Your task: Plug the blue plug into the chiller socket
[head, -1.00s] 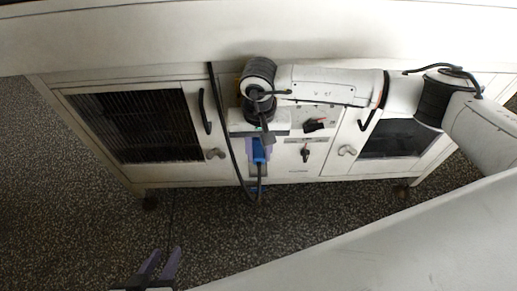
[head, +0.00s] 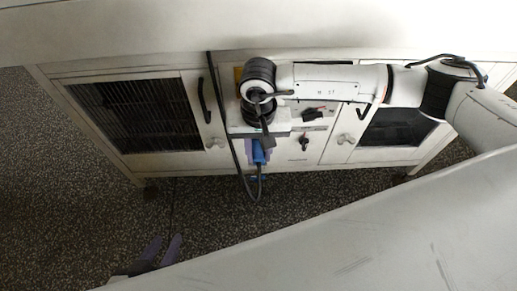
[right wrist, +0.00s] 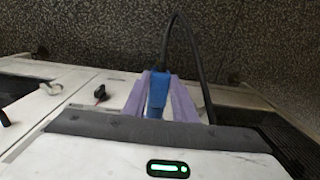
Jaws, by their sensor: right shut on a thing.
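The blue plug (head: 259,153) is held between the purple fingers of my right gripper (head: 259,150), in front of the white cabinet's middle panel. In the right wrist view the blue plug (right wrist: 158,92) sits between the two fingers, with its black cable (right wrist: 188,50) leading away behind it. In the head view the cable hangs in a loop below the plug. I cannot make out the chiller socket; my right wrist covers part of the panel. My left gripper (head: 165,245) is open and empty, low over the speckled floor.
The white cabinet (head: 178,160) has a dark grille door at left and a windowed door at right. Red-and-black switches (head: 313,114) and a black knob (head: 303,143) sit right of the plug. A pale surface (head: 350,235) fills the lower right.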

